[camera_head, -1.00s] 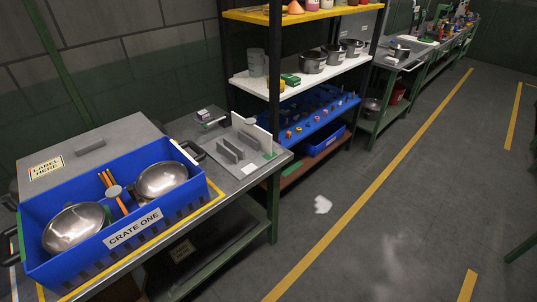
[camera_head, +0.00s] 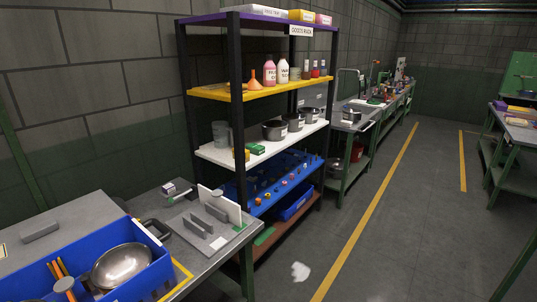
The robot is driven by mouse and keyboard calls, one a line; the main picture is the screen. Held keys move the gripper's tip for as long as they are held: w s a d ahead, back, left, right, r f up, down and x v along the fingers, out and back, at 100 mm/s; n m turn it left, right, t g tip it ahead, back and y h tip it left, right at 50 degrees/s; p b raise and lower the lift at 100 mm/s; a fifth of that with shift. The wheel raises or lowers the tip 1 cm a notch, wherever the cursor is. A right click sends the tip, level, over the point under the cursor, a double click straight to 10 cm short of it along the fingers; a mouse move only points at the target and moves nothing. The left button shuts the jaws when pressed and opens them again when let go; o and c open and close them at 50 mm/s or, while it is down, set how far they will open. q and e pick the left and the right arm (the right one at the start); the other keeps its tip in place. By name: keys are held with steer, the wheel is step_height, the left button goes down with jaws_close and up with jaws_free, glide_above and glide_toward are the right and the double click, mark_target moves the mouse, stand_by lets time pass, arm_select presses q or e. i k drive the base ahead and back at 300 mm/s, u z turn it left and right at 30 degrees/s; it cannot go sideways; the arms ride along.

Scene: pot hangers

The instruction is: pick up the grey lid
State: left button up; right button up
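A flat grey lid (camera_head: 75,222) with a raised grey handle (camera_head: 40,231) lies at the lower left, behind the blue crate (camera_head: 147,252). The lid's left part is cut off by the picture edge, with only a bit of its yellowish label (camera_head: 3,250) showing. What lies beneath the lid is hidden. Neither of my grippers shows in this view.
The crate holds a metal pan (camera_head: 121,265) and orange-handled items. A grey holder with upright plates (camera_head: 205,222) stands on the bench. A tall shelf rack (camera_head: 240,153) rises behind it. The floor aisle (camera_head: 385,235) on the right is open, with a white patch (camera_head: 300,271).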

mark_target(22, 243)
steer(key=u, duration=3)
steer(key=i, duration=1.05)
steer(key=z, duration=1.65)
